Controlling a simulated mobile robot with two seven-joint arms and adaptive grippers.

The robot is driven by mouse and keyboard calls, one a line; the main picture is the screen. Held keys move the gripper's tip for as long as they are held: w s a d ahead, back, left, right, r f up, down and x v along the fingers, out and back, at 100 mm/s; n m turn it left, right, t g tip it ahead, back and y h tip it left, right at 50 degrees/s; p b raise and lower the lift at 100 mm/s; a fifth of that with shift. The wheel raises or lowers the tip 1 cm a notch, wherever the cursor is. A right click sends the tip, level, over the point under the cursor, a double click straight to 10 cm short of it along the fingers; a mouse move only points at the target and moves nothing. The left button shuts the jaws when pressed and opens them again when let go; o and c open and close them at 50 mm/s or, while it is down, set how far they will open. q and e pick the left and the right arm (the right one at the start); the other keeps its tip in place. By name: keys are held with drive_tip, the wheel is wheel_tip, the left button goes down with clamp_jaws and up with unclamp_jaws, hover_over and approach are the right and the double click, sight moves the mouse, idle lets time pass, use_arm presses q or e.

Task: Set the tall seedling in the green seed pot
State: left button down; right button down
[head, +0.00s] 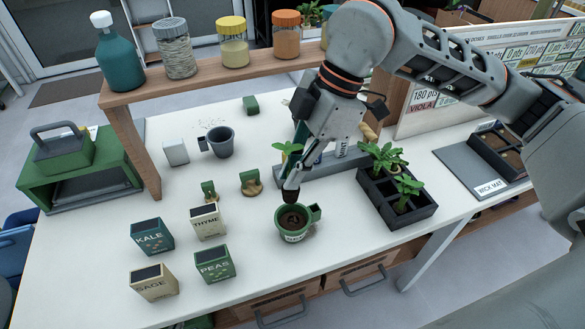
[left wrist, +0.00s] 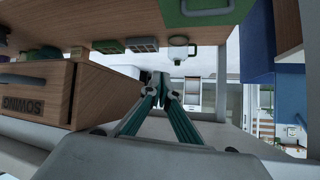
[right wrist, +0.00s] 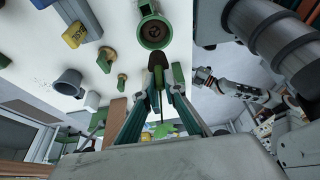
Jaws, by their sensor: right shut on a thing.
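The green seed pot (head: 279,236) stands upright near the table's front edge, with dark soil inside and a handle on its right. My right gripper (head: 292,182) is shut on the tall seedling (head: 288,149), whose green leaves show above the fingers. The seedling's dark root plug points down just above the pot's back rim; it cannot be told whether they touch. In the right wrist view, the plug (right wrist: 157,60) sticks out past the fingertips and the pot (right wrist: 153,42) lies beyond it. My left gripper (left wrist: 162,80) is shut and empty, below the table level.
Seed boxes, such as the peas box (head: 215,265), stand left of the pot. A black tray (head: 412,217) with seedlings stands to the right. A grey mug (head: 220,143), a wooden shelf (head: 200,70) with jars and a wick mat (head: 470,175) are farther off.

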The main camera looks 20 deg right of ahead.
sight(296, 192)
drive_tip(key=shift+f, duration=0.1)
drive_tip(key=shift+f+b, duration=0.55)
drive_tip(key=shift+f, duration=0.2)
wheel_tip(296, 192, down, 3)
drive_tip(key=shift+f+b, duration=0.2)
drive_tip(key=shift+b, duration=0.85)
drive_tip(key=shift+f, duration=0.4)
drive_tip(key=shift+d, duration=0.25)
